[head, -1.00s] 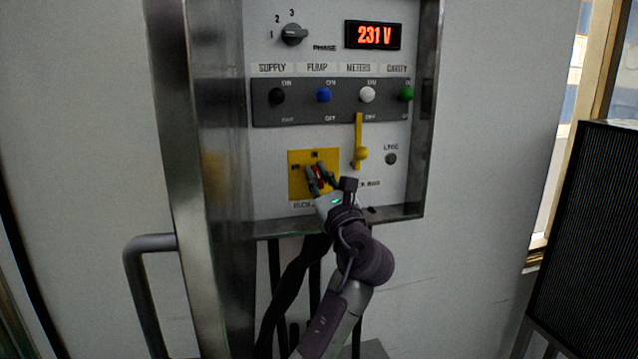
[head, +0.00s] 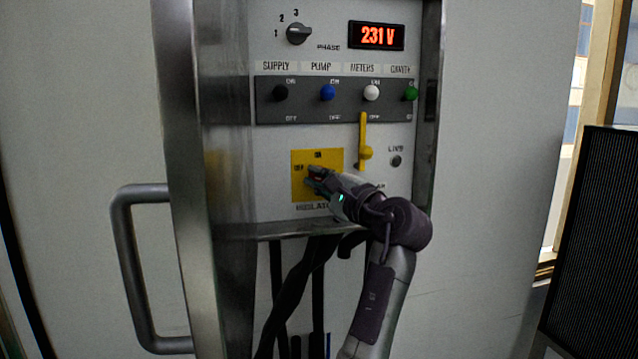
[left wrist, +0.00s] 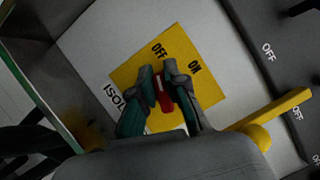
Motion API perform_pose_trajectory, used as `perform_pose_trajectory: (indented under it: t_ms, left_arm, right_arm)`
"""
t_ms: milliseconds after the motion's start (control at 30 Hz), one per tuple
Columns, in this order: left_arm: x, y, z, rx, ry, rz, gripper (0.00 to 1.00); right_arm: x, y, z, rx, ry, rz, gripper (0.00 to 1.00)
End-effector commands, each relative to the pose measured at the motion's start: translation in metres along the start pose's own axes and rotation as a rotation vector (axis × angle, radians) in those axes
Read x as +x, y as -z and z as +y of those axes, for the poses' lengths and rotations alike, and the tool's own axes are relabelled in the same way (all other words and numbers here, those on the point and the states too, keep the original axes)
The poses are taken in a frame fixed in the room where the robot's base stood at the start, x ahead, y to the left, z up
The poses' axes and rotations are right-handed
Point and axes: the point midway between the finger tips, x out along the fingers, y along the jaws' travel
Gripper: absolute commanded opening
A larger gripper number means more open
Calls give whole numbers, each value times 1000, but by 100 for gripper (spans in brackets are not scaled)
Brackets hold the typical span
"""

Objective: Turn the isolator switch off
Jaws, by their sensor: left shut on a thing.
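The isolator switch is a red handle (left wrist: 164,98) on a yellow plate (head: 333,158) marked OFF and ON, low on the panel. My left gripper (head: 313,180) comes at it from the right, and its two fingers are shut on the red handle, one on each side. In the left wrist view the gripper (left wrist: 162,82) has the handle between its fingertips, and the handle's pale mark points toward the OFF label. The fingers hide most of the handle in the head view. My right gripper is in neither view.
A yellow lever (head: 364,142) hangs just right of the plate, close to my wrist. Above is a row of coloured toggles (head: 328,93). A round LIVE lamp (head: 396,161) looks dark. The cabinet's metal frame (head: 433,110) juts out around the panel.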

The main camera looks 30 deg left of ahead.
Motion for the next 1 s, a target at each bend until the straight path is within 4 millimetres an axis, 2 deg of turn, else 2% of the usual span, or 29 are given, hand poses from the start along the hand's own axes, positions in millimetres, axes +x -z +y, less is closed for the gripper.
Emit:
perform_pose_trajectory:
  t_ms: [400,1000]
  left_arm:
    - [0,1,4,-255,-111,2,0]
    - [0,2,6,-332,-143,1,0]
  right_arm:
    - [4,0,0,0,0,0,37]
    - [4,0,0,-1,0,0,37]
